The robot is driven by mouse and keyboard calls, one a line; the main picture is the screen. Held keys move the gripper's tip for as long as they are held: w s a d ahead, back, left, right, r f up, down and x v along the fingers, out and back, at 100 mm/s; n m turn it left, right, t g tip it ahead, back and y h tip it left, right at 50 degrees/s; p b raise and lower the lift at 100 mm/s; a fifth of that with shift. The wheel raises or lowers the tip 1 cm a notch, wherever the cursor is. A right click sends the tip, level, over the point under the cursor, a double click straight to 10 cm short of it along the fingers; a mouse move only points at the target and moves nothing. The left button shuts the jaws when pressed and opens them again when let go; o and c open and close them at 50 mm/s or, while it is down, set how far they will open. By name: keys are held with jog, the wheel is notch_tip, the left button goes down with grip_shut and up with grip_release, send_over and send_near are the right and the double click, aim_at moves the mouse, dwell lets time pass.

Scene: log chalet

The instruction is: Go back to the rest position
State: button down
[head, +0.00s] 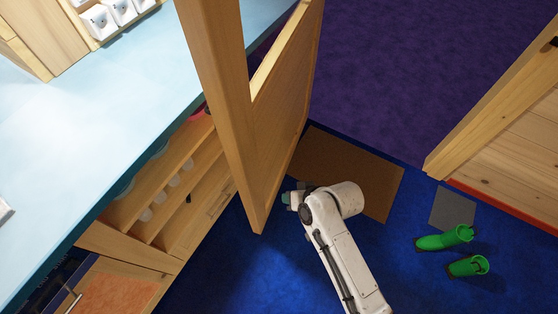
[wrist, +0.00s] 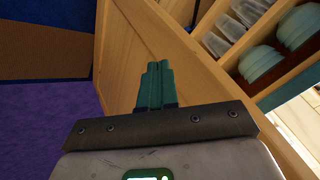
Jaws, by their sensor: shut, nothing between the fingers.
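My gripper (wrist: 155,86) shows in the wrist view with its two green fingers together and nothing between them. It points toward a light wooden surface just ahead; whether it touches cannot be told. In the head view my white arm reaches up from the bottom. The gripper end (head: 287,199) is low over the floor, just right of the lower end of the open wooden door (head: 285,85). The fingertips are hard to make out there.
A pale blue counter (head: 130,95) stands left, above open shelves (head: 128,215) with bowls and glasses. A brown mat (head: 375,178), a grey mat (head: 453,209) and green boots (head: 444,238) (head: 468,266) lie on the blue floor. A wooden wall (head: 510,125) bounds the right.

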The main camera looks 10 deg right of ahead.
jog(key=s+d+r+g+h, duration=0.2)
jog(key=s+d+r, duration=0.2)
jog(key=s+d, duration=0.4)
jog(key=s+d+r+g+h, duration=0.2)
jog(key=s+d, duration=0.6)
jog(key=s, duration=0.6)
notch_tip(320, 180, up, 3)
jog(key=shift+f+g+h, duration=0.2)
jog(key=shift+g+h, duration=0.1)
jog(key=shift+h, duration=0.2)
